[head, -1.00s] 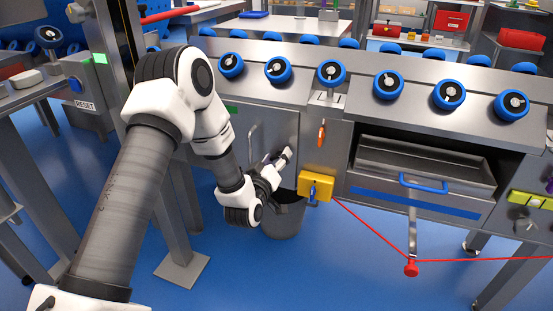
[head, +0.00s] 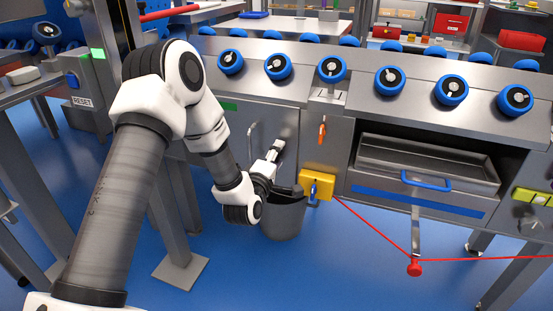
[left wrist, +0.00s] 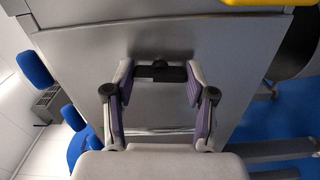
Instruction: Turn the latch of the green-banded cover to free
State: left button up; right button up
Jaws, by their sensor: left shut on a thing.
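The green-banded cover (head: 282,122) is a grey metal panel on the front of the steel counter. Its green band (head: 229,107) is at the upper left, and a thin upright handle stands below it. My left gripper (head: 276,150) is at the cover's lower right part, its fingers pointing up and right. In the left wrist view the latch (left wrist: 160,72), a small dark bar, lies crosswise between the fingertips, and the left gripper (left wrist: 160,80) is shut on it. In the head view the gripper hides the latch. My right gripper is not in view.
A yellow box (head: 318,185) with a blue lever is just right of the gripper. A grey bin (head: 284,218) stands below it. A red rope (head: 378,230) runs right to a red knob. Blue knobs line the sloping top. A grey post stands left.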

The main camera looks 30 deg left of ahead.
pick_arm(q)
jog(key=shift+n, duration=0.6)
jog(key=o, duration=1.2)
jog(key=shift+c, duration=0.2)
jog(key=v, duration=1.2)
jog(key=shift+f, duration=0.1)
